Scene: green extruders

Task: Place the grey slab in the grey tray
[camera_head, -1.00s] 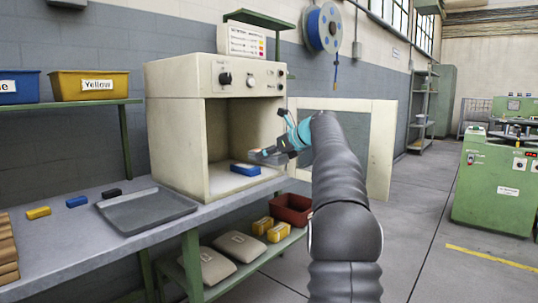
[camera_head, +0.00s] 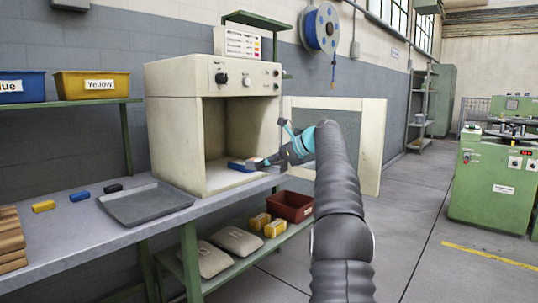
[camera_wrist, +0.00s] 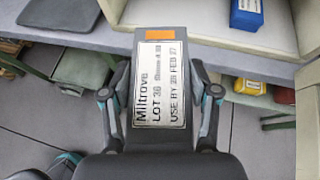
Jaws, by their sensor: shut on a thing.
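The grey slab (camera_wrist: 154,140) is in my gripper (camera_wrist: 160,95), with its fingers on both long sides. The slab carries a white printed label and a small orange patch at its far end. In the head view my gripper (camera_head: 277,160) is at the front right of the open cabinet, and the slab is small and partly hidden there. The grey tray (camera_head: 147,205) lies empty on the bench, left of the cabinet and well apart from the slab. In the wrist view the tray (camera_wrist: 60,14) shows at the top left.
A blue block (camera_head: 240,167) lies inside the cabinet (camera_head: 172,130), whose door (camera_head: 372,150) stands open on the right. A red bin (camera_head: 293,206) stands on the lower shelf.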

